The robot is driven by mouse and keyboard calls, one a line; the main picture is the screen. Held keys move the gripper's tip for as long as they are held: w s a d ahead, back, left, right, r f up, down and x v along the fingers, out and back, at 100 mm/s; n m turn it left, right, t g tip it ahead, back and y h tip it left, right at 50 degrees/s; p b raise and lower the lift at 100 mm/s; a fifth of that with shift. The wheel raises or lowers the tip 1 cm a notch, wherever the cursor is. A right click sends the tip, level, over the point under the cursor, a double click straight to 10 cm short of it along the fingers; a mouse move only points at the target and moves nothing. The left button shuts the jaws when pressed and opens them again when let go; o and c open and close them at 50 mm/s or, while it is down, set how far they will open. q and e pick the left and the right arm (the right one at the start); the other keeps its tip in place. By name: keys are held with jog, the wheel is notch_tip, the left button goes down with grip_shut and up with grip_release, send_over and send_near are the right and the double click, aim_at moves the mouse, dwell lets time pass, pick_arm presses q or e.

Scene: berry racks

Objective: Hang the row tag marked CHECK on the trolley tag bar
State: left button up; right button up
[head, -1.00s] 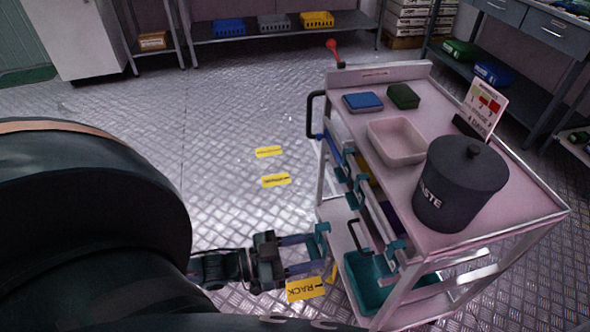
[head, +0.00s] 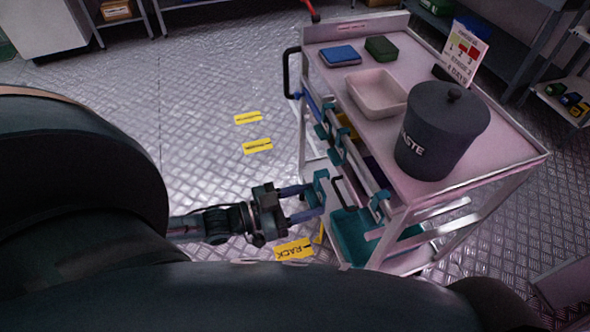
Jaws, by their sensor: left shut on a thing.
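My left gripper (head: 305,203) is low at the near left side of the trolley (head: 420,183). Its jaws are shut on a teal hook piece (head: 319,190), which looks like the top of a row tag. A thin yellow sliver (head: 321,232) below may be its plate seen nearly edge-on; no CHECK marking is readable. The tag bar (head: 358,164) runs along the trolley's left side, with several teal hooks (head: 337,150) on it. The held piece is left of the bar and appears apart from it. My right gripper is not in view.
On the trolley top are a dark WASTE bin (head: 440,135), a pale tray (head: 376,94), a blue box (head: 340,56), a green box (head: 381,48) and a sign (head: 466,52). A black handle (head: 291,72) juts out left. Yellow RACK label (head: 293,249) lies below the gripper. Floor left is open.

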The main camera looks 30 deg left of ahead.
pick_arm(q)
jog(key=shift+w+d, duration=0.45)
jog(key=shift+w, duration=0.15)
jog(key=shift+w+d+b, duration=0.45)
jog(key=shift+w+b, duration=0.05)
jog(key=f+b+x, duration=0.1)
jog(key=b+x, duration=0.3)
jog(key=x, duration=0.3)
jog(key=shift+f, duration=0.25)
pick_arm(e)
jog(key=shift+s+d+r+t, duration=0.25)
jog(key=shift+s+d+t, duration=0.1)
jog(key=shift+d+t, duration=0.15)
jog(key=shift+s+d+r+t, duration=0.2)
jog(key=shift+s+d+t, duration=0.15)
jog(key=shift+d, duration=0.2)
pick_arm(q)
jog(key=shift+w, duration=0.15)
jog(key=o, duration=1)
